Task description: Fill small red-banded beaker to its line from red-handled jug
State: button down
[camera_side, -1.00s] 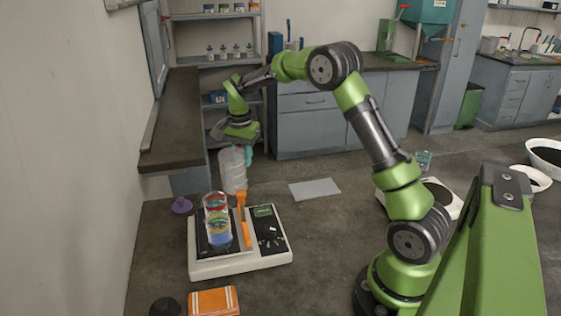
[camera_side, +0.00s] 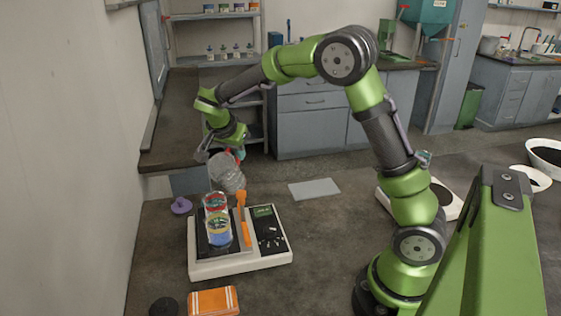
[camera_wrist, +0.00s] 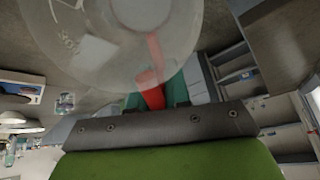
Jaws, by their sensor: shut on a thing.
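A clear jug (camera_side: 228,176) hangs tilted above the back of the white scale (camera_side: 275,260) in the side view. My gripper (camera_side: 234,153) is shut on its red handle (camera_wrist: 150,90), which shows between the fingers in the wrist view. The clear jug body (camera_wrist: 110,30) fills the top of that view. A clear beaker with a red band (camera_side: 214,201) is on the scale's dark plate, just below the jug. Green-yellow and blue bands show below the red one; I cannot tell whether these are separate vessels. Fill line and liquid level are too small to read.
An orange upright piece (camera_side: 242,220) stands on the scale beside the beaker. A purple object (camera_side: 181,205) lies left of the scale. An orange-and-white box (camera_side: 214,301) and a dark round object (camera_side: 164,307) lie in front. A flat grey sheet (camera_side: 314,189) lies behind right.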

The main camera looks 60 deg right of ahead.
jog(key=shift+s+a+r+h, duration=0.15)
jog(key=shift+a+r+h, duration=0.25)
jog(key=shift+a+r, duration=0.25)
jog(key=shift+s+a+r+t+h, duration=0.15)
jog(key=shift+a+r+t+h, duration=0.15)
jog(key=shift+h, duration=0.4)
jog(key=shift+s+a+r+n+t+h+p, duration=0.15)
jog(key=shift+a+r+h, duration=0.15)
jog(key=shift+r+h, duration=0.25)
jog(key=shift+a+r+n+t+h+p, duration=0.1)
jog(key=shift+a+r+t+h, duration=0.1)
jog(key=shift+a+r+h, duration=0.35)
jog(key=shift+s+a+r+n+t+h+p, duration=0.15)
jog(key=shift+r+h, duration=0.25)
jog(key=shift+h, duration=0.3)
dwell(3.9)
jog(key=shift+w+d+f, duration=0.15)
jog(key=shift+d, duration=0.15)
jog(key=f+y, duration=0.1)
jog(key=d+y, duration=0.1)
jog(key=f+g+y, duration=0.1)
jog(key=shift+w+d+f+y, duration=0.2)
jog(key=shift+d+f+y, duration=0.1)
jog(key=shift+f+y, duration=0.1)
jog(key=shift+d, duration=0.1)
